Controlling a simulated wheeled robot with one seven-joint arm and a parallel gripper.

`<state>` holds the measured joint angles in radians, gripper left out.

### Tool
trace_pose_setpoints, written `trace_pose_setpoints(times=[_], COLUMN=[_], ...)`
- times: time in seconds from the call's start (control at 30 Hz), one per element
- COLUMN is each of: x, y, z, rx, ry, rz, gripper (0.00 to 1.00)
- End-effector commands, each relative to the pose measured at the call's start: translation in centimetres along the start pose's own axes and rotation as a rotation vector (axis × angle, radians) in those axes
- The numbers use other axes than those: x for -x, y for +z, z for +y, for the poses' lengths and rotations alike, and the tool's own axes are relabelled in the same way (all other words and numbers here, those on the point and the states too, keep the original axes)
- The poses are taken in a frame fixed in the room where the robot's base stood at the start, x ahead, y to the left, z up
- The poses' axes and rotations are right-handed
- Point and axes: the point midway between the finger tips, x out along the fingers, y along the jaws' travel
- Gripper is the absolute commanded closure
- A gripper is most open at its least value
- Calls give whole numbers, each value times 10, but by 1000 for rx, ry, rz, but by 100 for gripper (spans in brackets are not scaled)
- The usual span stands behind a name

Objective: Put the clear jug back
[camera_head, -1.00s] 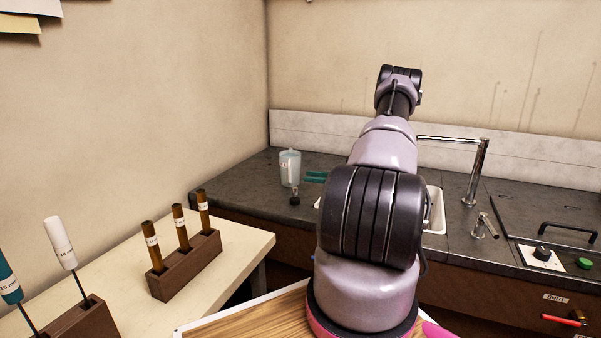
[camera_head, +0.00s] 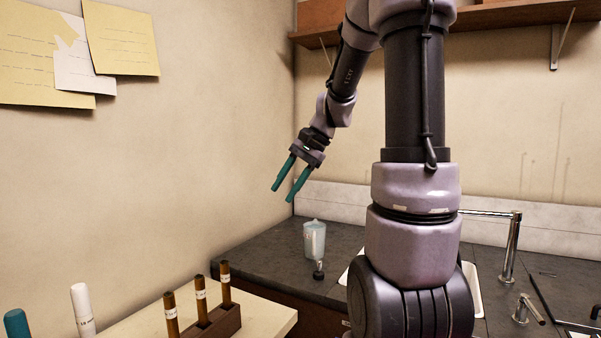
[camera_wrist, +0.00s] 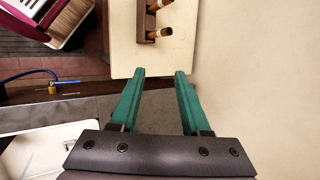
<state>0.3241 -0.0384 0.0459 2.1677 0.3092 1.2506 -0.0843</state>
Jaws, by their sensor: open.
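The clear jug (camera_head: 314,240) stands upright on the dark counter, near the corner by the left wall. It is pale and translucent with a small label. My gripper (camera_head: 283,194) is open and empty, raised above the counter, up and to the left of the jug and apart from it. In the wrist view my gripper's green fingers (camera_wrist: 158,80) are spread with nothing between them. The jug is not seen in the wrist view.
A small dark-based item (camera_head: 319,271) stands just in front of the jug. The sink (camera_head: 474,287) and tap (camera_head: 512,245) are to the right. A pale table (camera_head: 258,323) holds a brown rack (camera_head: 215,325) of amber tubes. A shelf (camera_head: 480,17) hangs above.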

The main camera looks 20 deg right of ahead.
Motion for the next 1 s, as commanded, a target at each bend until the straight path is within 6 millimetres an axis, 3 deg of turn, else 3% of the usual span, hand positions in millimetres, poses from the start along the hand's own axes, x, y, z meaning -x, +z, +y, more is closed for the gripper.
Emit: trace_pose_setpoints(times=[0.03, 0.2, 0.4, 0.6, 1.0], x=[9, 34, 56, 66, 68], y=[22, 74, 117, 134, 136], z=[3, 23, 50, 65, 68], rx=[72, 294, 519, 636, 653], ry=[13, 51, 51, 38, 36], rz=[51, 224, 407, 506, 522], gripper=[53, 53, 53, 53, 53])
